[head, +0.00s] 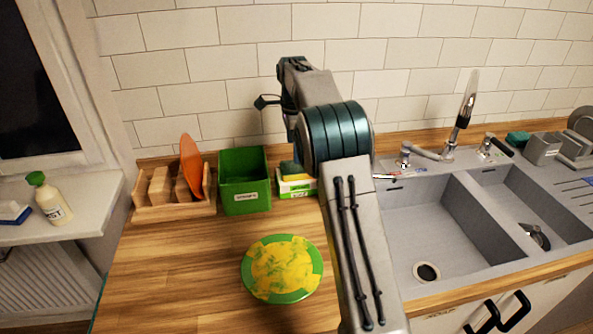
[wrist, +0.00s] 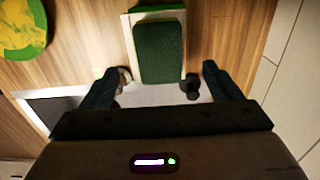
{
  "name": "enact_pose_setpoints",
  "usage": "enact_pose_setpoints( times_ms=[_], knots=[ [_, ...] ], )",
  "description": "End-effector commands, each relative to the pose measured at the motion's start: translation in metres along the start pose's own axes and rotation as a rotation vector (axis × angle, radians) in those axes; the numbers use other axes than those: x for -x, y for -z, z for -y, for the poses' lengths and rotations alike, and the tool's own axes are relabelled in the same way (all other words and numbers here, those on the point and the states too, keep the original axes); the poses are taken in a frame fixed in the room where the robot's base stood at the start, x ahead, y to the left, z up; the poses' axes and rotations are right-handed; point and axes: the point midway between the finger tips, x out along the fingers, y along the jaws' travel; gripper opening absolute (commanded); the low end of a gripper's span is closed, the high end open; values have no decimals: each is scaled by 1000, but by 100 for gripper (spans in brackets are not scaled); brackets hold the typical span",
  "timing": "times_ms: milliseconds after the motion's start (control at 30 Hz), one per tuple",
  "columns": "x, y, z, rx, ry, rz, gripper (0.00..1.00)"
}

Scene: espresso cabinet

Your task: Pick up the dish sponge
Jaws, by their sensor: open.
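The dish sponge shows in the wrist view as a dark green pad (wrist: 159,52) lying on a white and green holder (wrist: 130,38). In the head view the sponge (head: 289,168) sits on the white and green holder (head: 297,187) by the back wall, partly hidden by my arm. My gripper (wrist: 160,76) is open, with one finger on each side of the sponge's near end in the wrist view. Nothing is held. Whether the fingers are level with the sponge or above it I cannot tell.
A green bin (head: 244,180) stands just left of the holder. A wooden rack (head: 173,190) with an orange board is farther left. A green plate with yellow smears (head: 282,268) lies in front. The sink (head: 440,225) is at right. The front left worktop is clear.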

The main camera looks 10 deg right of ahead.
Motion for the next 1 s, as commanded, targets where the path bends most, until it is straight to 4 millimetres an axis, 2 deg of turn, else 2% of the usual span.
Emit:
enact_pose_setpoints(
  times_ms=[267,533,833,867,1000],
  knots=[
    [-21,4,-1,-4,-1,0,85],
    [-59,9,-2,-5,-2,0,85],
    [-65,8,-2,-5,1,0,85],
    [-65,8,-2,-5,1,0,79],
    [-64,8,-2,-5,1,0,40]
  ],
)
